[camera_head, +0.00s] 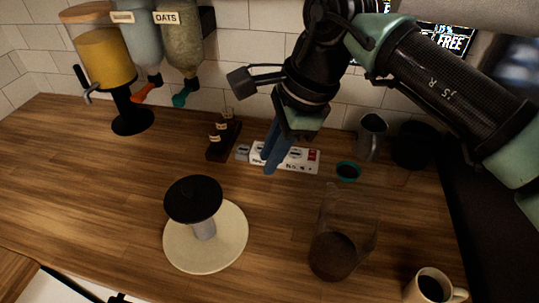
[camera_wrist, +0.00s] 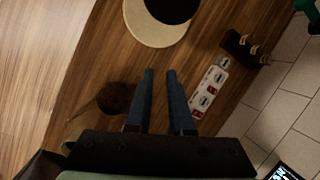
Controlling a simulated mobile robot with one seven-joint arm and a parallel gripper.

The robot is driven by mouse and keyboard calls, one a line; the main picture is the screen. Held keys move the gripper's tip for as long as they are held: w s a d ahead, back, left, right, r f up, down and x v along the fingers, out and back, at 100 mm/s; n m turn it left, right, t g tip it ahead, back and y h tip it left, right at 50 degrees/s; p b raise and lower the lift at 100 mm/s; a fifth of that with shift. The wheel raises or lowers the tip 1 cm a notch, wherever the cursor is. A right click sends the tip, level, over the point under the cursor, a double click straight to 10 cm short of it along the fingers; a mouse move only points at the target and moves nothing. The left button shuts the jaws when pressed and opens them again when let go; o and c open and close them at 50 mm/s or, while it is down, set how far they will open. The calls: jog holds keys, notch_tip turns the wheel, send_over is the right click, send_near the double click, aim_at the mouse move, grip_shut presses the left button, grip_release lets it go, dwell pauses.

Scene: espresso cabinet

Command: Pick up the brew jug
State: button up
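A clear, see-through jug (camera_head: 357,215) with dark brown contents stands upright on the wooden counter, right of centre in the head view; I take it as the brew jug. In the wrist view the jug (camera_wrist: 115,98) is left of my fingers, its near part hard to make out. My gripper (camera_head: 270,168) has blue fingers and hangs above the counter, up and left of the jug, apart from it. In the wrist view my gripper (camera_wrist: 160,72) shows a narrow gap between the fingertips, with nothing between them.
A black-topped stand on a cream round base (camera_head: 232,247) is left of the jug. A mug (camera_head: 428,289) is at lower right. A metal pitcher (camera_head: 371,137), a small teal-rimmed cup (camera_head: 347,171) and a white labelled strip (camera_head: 300,160) are behind. Dispensers (camera_head: 183,45) hang at back left.

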jog(key=s+d+f+g+h, duration=0.1)
jog(key=s+d+f+h, duration=0.15)
jog(key=d, duration=0.85)
jog(key=p, duration=0.1)
send_over(333, 211)
jog(key=shift+m+h, duration=0.4)
jog(key=shift+h, duration=0.05)
notch_tip(333, 211, down, 6)
jog(key=shift+s+a+f, duration=0.1)
jog(key=shift+s+a, duration=0.05)
jog(key=shift+w+d+f+p, duration=0.15)
jog(key=shift+f+p, duration=0.35)
jog(key=shift+f, duration=1)
jog(key=shift+w+d+f+p, duration=0.1)
jog(key=shift+f+p, duration=0.4)
jog(key=shift+f, duration=1)
grip_shut()
jog(key=shift+r, duration=0.15)
